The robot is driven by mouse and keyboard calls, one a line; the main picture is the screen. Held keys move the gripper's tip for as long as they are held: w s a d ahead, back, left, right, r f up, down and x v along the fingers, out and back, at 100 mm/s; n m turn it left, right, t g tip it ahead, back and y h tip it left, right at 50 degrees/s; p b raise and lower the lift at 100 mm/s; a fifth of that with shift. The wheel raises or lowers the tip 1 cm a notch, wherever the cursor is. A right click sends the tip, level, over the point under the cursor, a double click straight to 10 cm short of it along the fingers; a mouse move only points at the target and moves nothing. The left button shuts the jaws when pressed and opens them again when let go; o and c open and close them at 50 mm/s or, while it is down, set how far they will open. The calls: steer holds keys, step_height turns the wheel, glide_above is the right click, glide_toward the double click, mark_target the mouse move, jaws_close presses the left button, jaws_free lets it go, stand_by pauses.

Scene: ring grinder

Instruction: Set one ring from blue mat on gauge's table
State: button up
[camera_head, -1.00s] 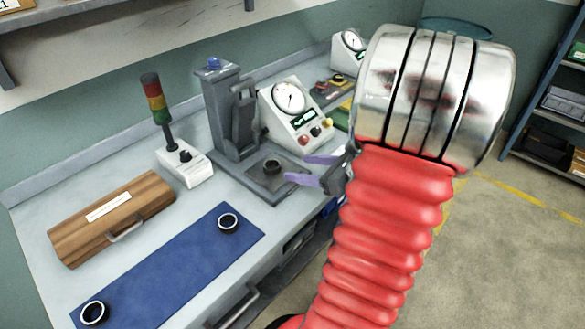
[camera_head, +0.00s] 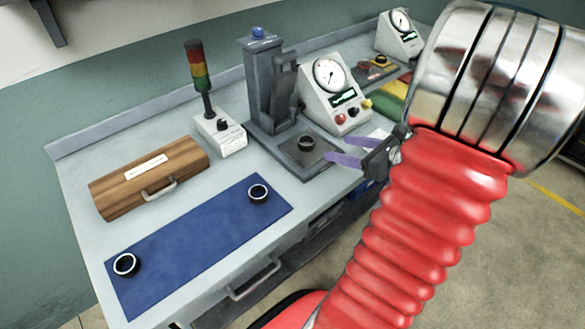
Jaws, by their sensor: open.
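The blue mat (camera_head: 195,240) lies at the front left of the bench. One dark ring with a bright rim (camera_head: 258,193) sits near its right end, and another ring (camera_head: 126,265) sits near its left end. The gauge (camera_head: 269,85) is a grey stand with a blue knob on top; its flat table (camera_head: 318,167) carries a dark ring (camera_head: 306,144). My gripper (camera_head: 342,152) has purple fingers, spread apart and empty. It is just right of the gauge's table, pointing left toward the ring there. I cannot tell its exact height.
A wooden case (camera_head: 150,178) lies behind the mat. A signal tower (camera_head: 205,85) on a white box stands left of the gauge. A dial console (camera_head: 332,95) is right of it, and a second one (camera_head: 400,36) stands farther back. Bare bench surrounds the mat.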

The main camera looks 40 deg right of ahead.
steer(key=w+a+r+n+g+y, duration=0.15)
steer(key=a+n+g, duration=0.25)
steer(key=a+n, duration=0.6)
steer(key=w+a+r+n+g+y, duration=0.1)
steer(key=a+n+g+y, duration=0.35)
steer(key=a, duration=0.95)
steer(key=s+a+r+n+h, duration=0.3)
steer(key=a+n, duration=0.2)
steer(key=n, duration=0.5)
steer(key=s+a+r+n+h, duration=0.3)
steer(key=s+a+n+h, duration=0.1)
steer(key=n, duration=0.6)
steer(key=shift+a+r+t+h, duration=0.3)
steer(key=shift+a+r+t, duration=0.05)
steer(key=shift+a, duration=0.2)
steer(key=shift+c, duration=0.3)
